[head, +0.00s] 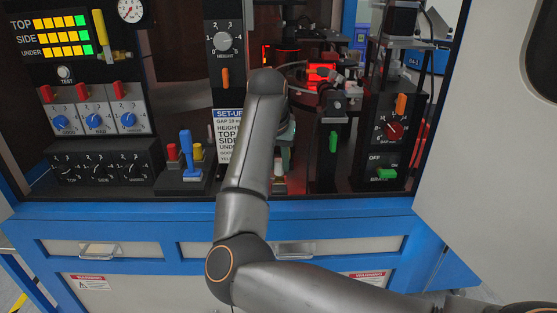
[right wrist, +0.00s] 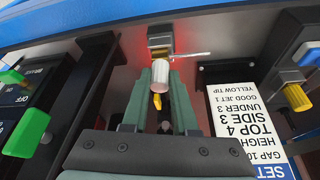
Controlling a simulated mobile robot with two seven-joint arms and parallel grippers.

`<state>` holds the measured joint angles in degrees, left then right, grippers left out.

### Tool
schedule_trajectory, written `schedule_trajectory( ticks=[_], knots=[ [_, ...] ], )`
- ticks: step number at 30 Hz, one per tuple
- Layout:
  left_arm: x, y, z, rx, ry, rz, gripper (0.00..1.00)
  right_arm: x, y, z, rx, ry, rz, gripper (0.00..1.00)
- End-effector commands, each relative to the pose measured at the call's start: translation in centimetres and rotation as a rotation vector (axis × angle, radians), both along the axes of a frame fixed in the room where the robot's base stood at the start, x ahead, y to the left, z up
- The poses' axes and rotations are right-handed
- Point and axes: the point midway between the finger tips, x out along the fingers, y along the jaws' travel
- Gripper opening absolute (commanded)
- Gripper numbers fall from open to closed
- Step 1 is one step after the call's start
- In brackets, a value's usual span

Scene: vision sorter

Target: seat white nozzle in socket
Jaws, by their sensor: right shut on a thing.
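My right gripper (right wrist: 160,92) has green fingers, shut on the white nozzle (right wrist: 159,77) in the right wrist view. The nozzle is a white ribbed cylinder with a yellow tip (right wrist: 157,101) pointing toward the palm. Just beyond it, a grey metal bracket (right wrist: 160,42) with a thin pale rod may be the socket; I cannot tell whether the nozzle touches it. In the head view my arm hides most of the right gripper (head: 286,148); a small pale piece shows below it, too small to tell apart. My left gripper is not in view.
The set-up card (right wrist: 245,115) stands close beside the fingers. A green switch (right wrist: 28,130) on a black panel is on the other side. The blue cabinet edge (head: 130,212) runs along the front.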

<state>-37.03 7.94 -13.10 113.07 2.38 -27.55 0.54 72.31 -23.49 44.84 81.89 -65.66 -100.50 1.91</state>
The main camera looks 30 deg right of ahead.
Motion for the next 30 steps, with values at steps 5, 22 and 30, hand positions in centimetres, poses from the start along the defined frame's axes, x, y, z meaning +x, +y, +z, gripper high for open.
schedule_trajectory(
  ticks=[5, 22, 30],
  knots=[
    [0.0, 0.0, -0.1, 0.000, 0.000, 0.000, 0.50, 0.0, 0.0, -0.4, -0.001, 0.000, 0.000, 0.00],
    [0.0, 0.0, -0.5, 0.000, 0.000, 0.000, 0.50, 0.0, 0.0, -1.5, -0.001, 0.000, 0.000, 0.00],
    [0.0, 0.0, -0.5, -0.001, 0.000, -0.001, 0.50, 0.0, 0.0, -1.7, -0.001, -0.001, 0.000, 0.45]
  ],
)
